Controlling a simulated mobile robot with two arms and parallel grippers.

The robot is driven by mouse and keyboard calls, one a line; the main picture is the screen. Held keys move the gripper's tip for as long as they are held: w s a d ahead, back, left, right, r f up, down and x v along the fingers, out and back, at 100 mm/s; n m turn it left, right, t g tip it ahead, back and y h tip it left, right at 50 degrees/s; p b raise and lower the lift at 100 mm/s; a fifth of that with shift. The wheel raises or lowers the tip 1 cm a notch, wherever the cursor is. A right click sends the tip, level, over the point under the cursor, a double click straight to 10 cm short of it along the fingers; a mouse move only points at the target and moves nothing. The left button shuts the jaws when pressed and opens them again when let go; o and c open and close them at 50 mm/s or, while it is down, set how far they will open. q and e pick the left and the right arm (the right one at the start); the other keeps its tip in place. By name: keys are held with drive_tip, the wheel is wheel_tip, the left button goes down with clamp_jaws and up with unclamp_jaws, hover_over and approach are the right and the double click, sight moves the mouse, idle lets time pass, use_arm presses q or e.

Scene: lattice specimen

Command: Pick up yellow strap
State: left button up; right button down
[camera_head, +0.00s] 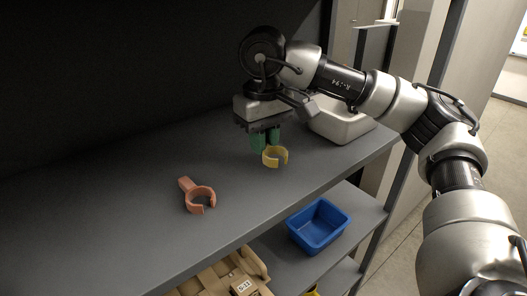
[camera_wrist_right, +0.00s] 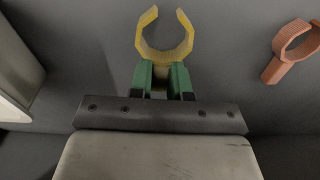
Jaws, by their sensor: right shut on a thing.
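The yellow strap (camera_head: 275,157) is an open C-shaped ring with a short stem, at the upper right of the grey shelf. My right gripper (camera_head: 264,141), with green fingers, is over it from above. In the right wrist view the green fingers (camera_wrist_right: 164,78) are shut on the stem of the yellow strap (camera_wrist_right: 144,40), and the ring's opening points away from the gripper. I cannot tell whether the strap is lifted off the shelf. My left gripper is not in view.
An orange-pink strap (camera_head: 200,198) of the same shape lies on the grey shelf (camera_head: 120,240) to the left. A white bin (camera_head: 345,127) stands behind right of the gripper. A blue bin (camera_head: 319,243) sits on a lower shelf. The shelf's left part is clear.

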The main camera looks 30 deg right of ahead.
drive_tip(key=shift+r+b, duration=0.4)
drive_tip(key=shift+r, duration=0.1)
drive_tip(key=s+b, duration=0.1)
drive_tip(key=s, duration=0.1)
drive_tip(key=s+b, duration=0.1)
drive_tip(key=s, duration=0.2)
drive_tip(key=shift+s+d, duration=0.2)
drive_tip(key=shift+s, duration=0.05)
drive_tip(key=s+d, duration=0.1)
drive_tip(key=s, duration=1.1)
drive_tip(key=shift+s+r, duration=0.15)
drive_tip(key=shift+s, duration=0.1)
